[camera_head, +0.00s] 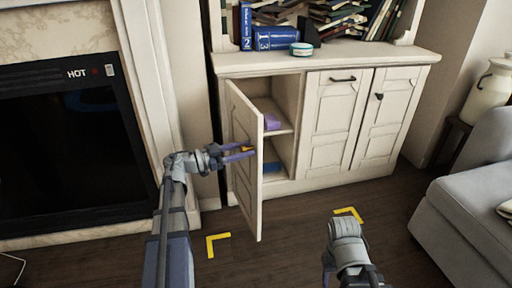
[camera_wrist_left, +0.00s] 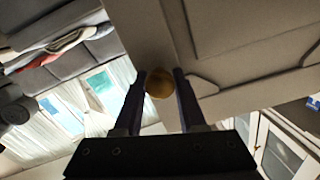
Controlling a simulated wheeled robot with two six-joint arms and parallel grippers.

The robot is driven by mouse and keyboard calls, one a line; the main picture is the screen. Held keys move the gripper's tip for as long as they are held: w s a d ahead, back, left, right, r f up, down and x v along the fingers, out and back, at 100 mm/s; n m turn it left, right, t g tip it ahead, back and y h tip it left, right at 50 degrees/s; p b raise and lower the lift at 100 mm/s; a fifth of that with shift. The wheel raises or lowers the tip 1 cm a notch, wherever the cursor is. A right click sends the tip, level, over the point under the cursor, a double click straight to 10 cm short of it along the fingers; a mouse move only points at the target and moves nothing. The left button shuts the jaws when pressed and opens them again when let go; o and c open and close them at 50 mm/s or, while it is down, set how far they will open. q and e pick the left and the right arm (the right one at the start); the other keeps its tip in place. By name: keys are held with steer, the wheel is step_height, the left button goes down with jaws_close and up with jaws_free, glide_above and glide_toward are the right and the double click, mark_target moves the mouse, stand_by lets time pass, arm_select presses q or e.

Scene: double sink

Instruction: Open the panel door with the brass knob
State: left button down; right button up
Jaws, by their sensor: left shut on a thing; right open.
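The panel door (camera_head: 244,160) is a cream cabinet door at the left end of the low cabinet. It stands swung well open toward me, and the shelves behind it show. The brass knob (camera_wrist_left: 159,83) sits between the two fingers of my left gripper (camera_wrist_left: 160,88) in the left wrist view. In the head view, my left gripper (camera_head: 247,152) is at the door's face near its free edge, shut on the knob, which is mostly hidden there. My right gripper is not visible in the head view; only part of my right arm shows at the bottom.
Inside the cabinet are a purple item (camera_head: 272,121) and a blue item (camera_head: 272,167). Two other cabinet doors (camera_head: 332,120) are closed. Books (camera_head: 276,38) and a small round tin (camera_head: 301,49) are on top. A fireplace (camera_head: 70,145) is left, a grey sofa (camera_head: 470,195) right. Yellow corner marks lie on the floor.

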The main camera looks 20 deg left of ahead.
arm_select(q)
steer(key=shift+s+a+m+g+h, duration=0.3)
steer(key=shift+s+a, duration=0.15)
steer(key=shift+a, duration=0.15)
steer(key=shift+c, duration=2.4)
jaws_free()
steer(key=v, duration=0.7)
steer(key=shift+s+a, duration=0.25)
